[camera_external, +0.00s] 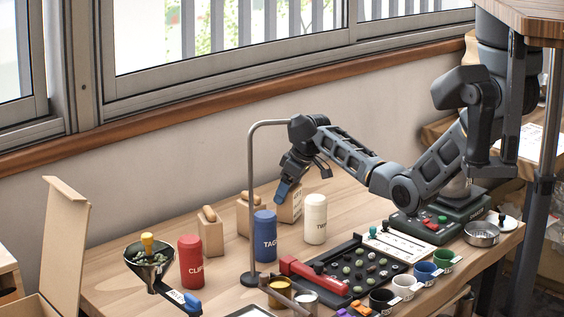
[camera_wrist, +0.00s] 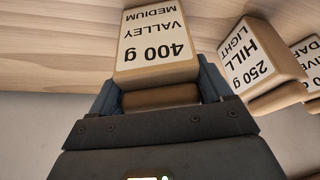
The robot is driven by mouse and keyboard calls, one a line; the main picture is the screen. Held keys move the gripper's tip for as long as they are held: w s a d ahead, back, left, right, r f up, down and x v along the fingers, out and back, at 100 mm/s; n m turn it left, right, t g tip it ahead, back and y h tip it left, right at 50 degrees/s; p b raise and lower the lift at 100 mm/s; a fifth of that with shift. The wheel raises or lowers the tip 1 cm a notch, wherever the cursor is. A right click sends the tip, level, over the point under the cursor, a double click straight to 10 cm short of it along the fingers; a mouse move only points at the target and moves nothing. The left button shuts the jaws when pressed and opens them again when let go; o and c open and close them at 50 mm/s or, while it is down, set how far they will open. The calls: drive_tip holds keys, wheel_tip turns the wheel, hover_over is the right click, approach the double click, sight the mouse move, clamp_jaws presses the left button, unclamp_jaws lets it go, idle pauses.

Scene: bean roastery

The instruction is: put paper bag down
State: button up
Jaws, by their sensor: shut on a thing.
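My gripper (camera_external: 284,190) is shut on a brown paper bag (camera_external: 291,207) beside the wall, behind the blue and white canisters. In the wrist view the bag (camera_wrist: 160,45) has a white label reading VALLEY, 400 g, MEDIUM, upside down in the picture. The gripper's dark blue fingers (camera_wrist: 158,94) close on the bag's folded top. The bag looks upright and close to the tabletop.
Two similar bags stand left of it along the wall: one (camera_external: 244,213) and another (camera_external: 210,236). A blue canister (camera_external: 264,238), white canister (camera_external: 315,220) and red canister (camera_external: 190,262) stand in front. A grey bent pole (camera_external: 250,180) rises nearby.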

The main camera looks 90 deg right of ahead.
drive_tip(key=o, duration=1.3)
drive_tip(key=shift+f, duration=0.1)
drive_tip(key=v, duration=1.2)
